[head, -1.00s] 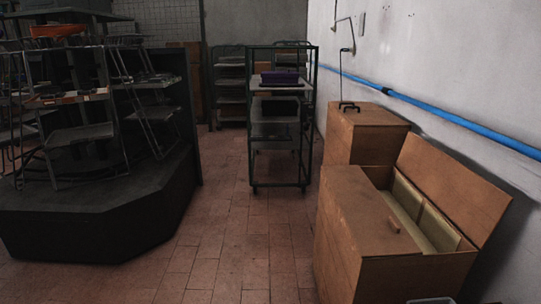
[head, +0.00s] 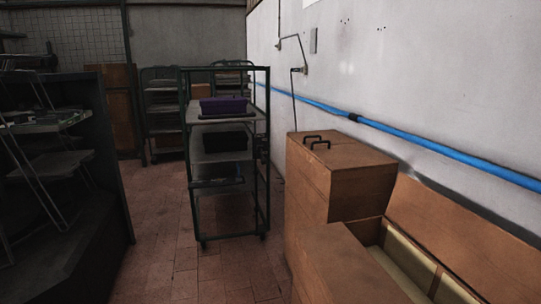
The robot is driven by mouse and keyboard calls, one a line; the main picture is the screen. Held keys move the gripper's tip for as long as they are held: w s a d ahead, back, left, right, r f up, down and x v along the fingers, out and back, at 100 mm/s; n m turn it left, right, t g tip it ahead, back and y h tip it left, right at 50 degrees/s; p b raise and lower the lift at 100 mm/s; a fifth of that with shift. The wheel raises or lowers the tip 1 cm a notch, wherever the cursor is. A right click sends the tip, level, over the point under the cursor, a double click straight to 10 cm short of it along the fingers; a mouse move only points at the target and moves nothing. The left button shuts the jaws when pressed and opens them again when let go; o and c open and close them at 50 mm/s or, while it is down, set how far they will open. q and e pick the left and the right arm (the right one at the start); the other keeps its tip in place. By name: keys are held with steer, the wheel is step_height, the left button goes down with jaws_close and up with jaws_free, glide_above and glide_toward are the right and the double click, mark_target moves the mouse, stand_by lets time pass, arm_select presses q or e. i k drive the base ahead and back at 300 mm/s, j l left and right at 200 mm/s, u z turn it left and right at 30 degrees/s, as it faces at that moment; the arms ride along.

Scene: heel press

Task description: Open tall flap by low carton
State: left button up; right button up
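A tall brown carton (head: 308,203) stands by the white wall, right of centre. Its top flap (head: 350,153) lies flat and closed, with two dark handles (head: 316,141) near its left edge. In front of it is a low brown carton (head: 345,262), cut off by the bottom edge. The low carton's right flap (head: 445,240) stands open, leaning toward the wall, and pale inner panels (head: 408,268) show inside. Neither of my grippers is in view.
A wheeled rack (head: 226,160) with a purple bin (head: 223,106) stands left of the tall carton. Tiled floor (head: 165,255) is clear between it and a dark platform (head: 65,215) at left. A blue pipe (head: 410,146) runs along the wall.

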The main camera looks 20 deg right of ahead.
mark_target(343, 157)
steer(key=i+j+z, duration=0.1)
steer(key=i+z, duration=0.2)
steer(key=i, duration=0.2)
steer(key=i+j+z, duration=0.15)
steer(key=i+z, duration=0.2)
steer(key=i+j+z, duration=0.3)
steer(key=i, duration=0.25)
